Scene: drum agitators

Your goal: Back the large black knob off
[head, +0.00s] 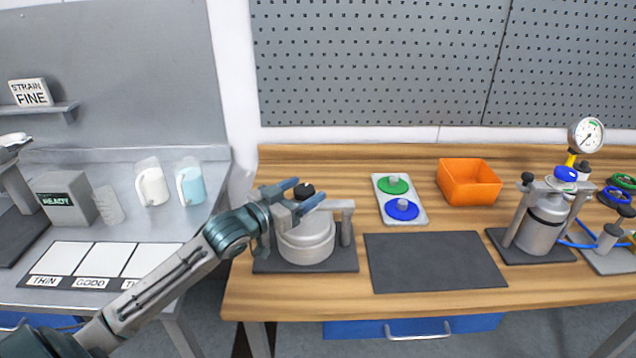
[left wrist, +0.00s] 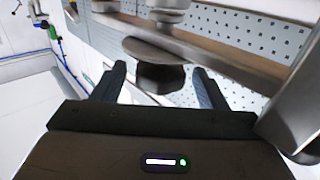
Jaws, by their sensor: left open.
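The large black knob (head: 304,190) sits on top of the clamp bar (head: 342,205) over a light grey lidded pot (head: 306,242). My left gripper (head: 309,188) is open, with its two blue-grey fingers at the knob, one on either side of it in the picture. In the left wrist view the dark knob (left wrist: 162,76) shows between the spread fingers, with gaps on both sides, around and just beyond the fingertips. I cannot tell the exact depth. My gripper and wrist hide part of the pot and bar. My right gripper is not in view.
A dark mat (head: 435,262) lies bare to the right of the pot. Behind it are a plate with green and blue buttons (head: 417,205) and an orange bin (head: 469,182). A second clamped pot (head: 540,232) and a gauge (head: 586,135) stand at right. Cups stand on the left table.

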